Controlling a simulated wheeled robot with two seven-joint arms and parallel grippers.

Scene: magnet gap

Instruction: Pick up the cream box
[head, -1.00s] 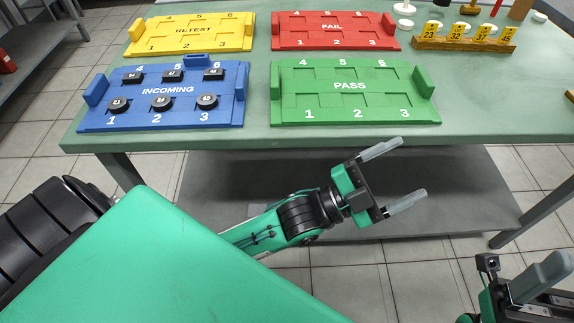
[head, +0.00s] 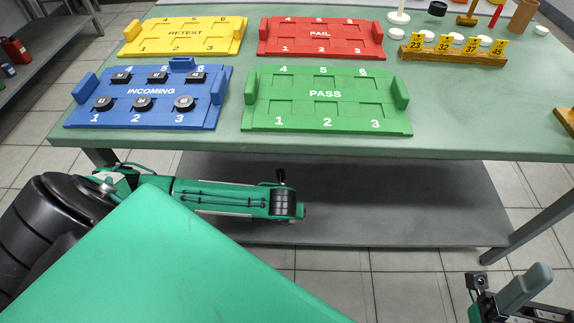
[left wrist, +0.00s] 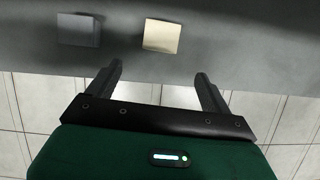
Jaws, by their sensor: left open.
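The cream box (left wrist: 161,36) shows in the left wrist view near the top middle, on a dark grey surface. A grey box (left wrist: 78,30) stands to its left. My left gripper (left wrist: 158,70) is open and empty, its two fingers pointing toward that surface. The cream box is beyond the fingertips, roughly in line with the gap between them, and not touched. In the head view my left forearm lies in front of the table, its gripper is hidden, and neither box shows. My right gripper (head: 523,288) is partly in view at the bottom right.
The green table (head: 455,130) carries blue INCOMING (head: 75,122), yellow RETEST (head: 238,38), red FAIL (head: 268,48) and green PASS (head: 325,107) trays. Several dark pieces sit in INCOMING. A wooden numbered rack (head: 450,58) stands at right. A grey lower shelf (head: 400,200) lies under the tabletop.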

